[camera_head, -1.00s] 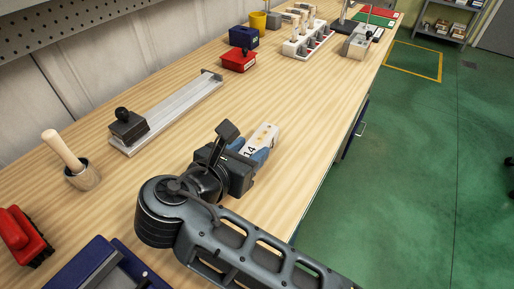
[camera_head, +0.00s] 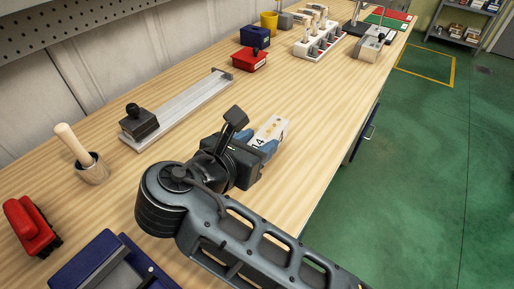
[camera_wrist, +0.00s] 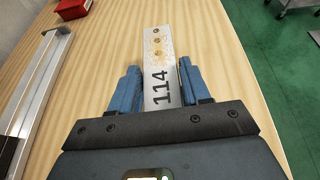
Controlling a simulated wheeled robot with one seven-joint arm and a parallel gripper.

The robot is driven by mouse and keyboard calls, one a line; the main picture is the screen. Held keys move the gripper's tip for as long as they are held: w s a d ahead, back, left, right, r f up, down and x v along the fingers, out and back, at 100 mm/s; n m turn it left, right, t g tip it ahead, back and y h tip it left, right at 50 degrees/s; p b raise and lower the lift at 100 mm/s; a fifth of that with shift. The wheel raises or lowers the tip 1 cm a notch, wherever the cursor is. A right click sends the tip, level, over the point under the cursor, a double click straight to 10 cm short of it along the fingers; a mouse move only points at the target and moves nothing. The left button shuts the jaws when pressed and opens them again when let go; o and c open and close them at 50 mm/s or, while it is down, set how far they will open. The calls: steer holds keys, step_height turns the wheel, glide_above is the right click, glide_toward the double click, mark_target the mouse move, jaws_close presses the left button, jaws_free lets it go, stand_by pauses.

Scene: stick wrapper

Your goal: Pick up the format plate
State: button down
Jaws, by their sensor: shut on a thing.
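The format plate (camera_wrist: 158,66) is a pale metal plate marked 114, with several brassy dots or holes along its far part. In the wrist view it lies lengthwise between the blue fingers of my gripper (camera_wrist: 158,88), which is shut on it. In the head view the plate (camera_head: 270,131) sticks out past the fingers of my gripper (camera_head: 258,144), over the wooden bench. Its near end is hidden by the gripper. I cannot tell whether the plate touches the bench top or is slightly above it.
A metal rail with a dark knobbed block (camera_head: 138,122) lies left of my gripper. A mortar with pestle (camera_head: 90,168), a red tool (camera_head: 30,228) and a blue case (camera_head: 85,265) stand nearer. A red bin (camera_head: 249,60) and white rack (camera_head: 318,45) stand farther back. Bench right of the plate is clear.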

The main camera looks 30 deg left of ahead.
steer(key=shift+r, duration=0.9)
steer(key=s+d+r, duration=0.1)
steer(key=d+r, duration=0.2)
steer(key=d, duration=0.3)
steer(key=d+r+b, duration=0.1)
steer(key=d+r, duration=0.3)
steer(key=d, duration=0.1)
steer(key=shift+s+d, duration=0.35)
